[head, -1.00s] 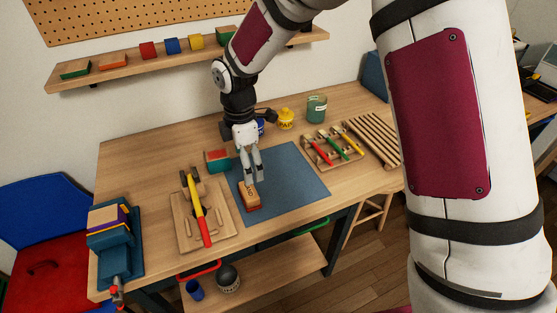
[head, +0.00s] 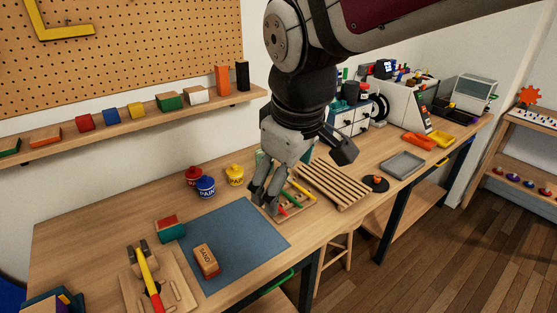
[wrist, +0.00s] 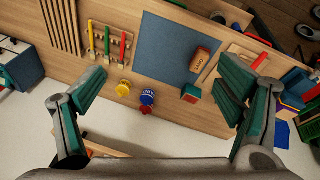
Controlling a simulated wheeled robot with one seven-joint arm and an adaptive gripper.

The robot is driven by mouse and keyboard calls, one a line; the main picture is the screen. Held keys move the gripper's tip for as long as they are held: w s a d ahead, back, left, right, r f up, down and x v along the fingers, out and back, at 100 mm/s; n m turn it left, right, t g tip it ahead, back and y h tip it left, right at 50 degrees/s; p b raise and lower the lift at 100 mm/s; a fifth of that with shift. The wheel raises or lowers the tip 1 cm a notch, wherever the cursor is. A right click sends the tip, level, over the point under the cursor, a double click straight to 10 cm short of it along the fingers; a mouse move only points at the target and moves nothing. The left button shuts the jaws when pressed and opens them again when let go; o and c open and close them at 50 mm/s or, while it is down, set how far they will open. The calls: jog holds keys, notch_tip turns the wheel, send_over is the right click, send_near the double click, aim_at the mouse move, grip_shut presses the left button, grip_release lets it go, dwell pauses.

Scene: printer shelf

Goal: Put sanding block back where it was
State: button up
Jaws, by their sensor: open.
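The sanding block (head: 207,261) is a brown wooden block marked SAND, with a reddish underside. It rests on the left part of the blue mat (head: 250,240) on the workbench. It also shows on the mat in the wrist view (wrist: 201,60). My gripper (head: 266,205) is open and empty. In the head view it is right of the block, above the bench by the tool rack, apart from the block. In the wrist view its two fingers (wrist: 163,85) are spread wide, with nothing between them.
A red-and-teal block (head: 170,229) stands behind the mat's left corner. A board with a hammer (head: 148,272) is at left. Paint pots (head: 205,187), a brush rack (head: 296,197) and a slatted wooden rack (head: 333,185) line the bench. A wall shelf (head: 130,122) holds several blocks.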

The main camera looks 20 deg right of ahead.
jog(key=s+d+r+m+t, duration=0.1)
jog(key=s+d+m, duration=0.2)
jog(key=s+m, duration=0.3)
jog(key=s, duration=0.4)
jog(key=shift+d+r+m+t+y, duration=0.2)
jog(key=shift+r+m+t+y, duration=0.1)
jog(key=shift+t, duration=0.1)
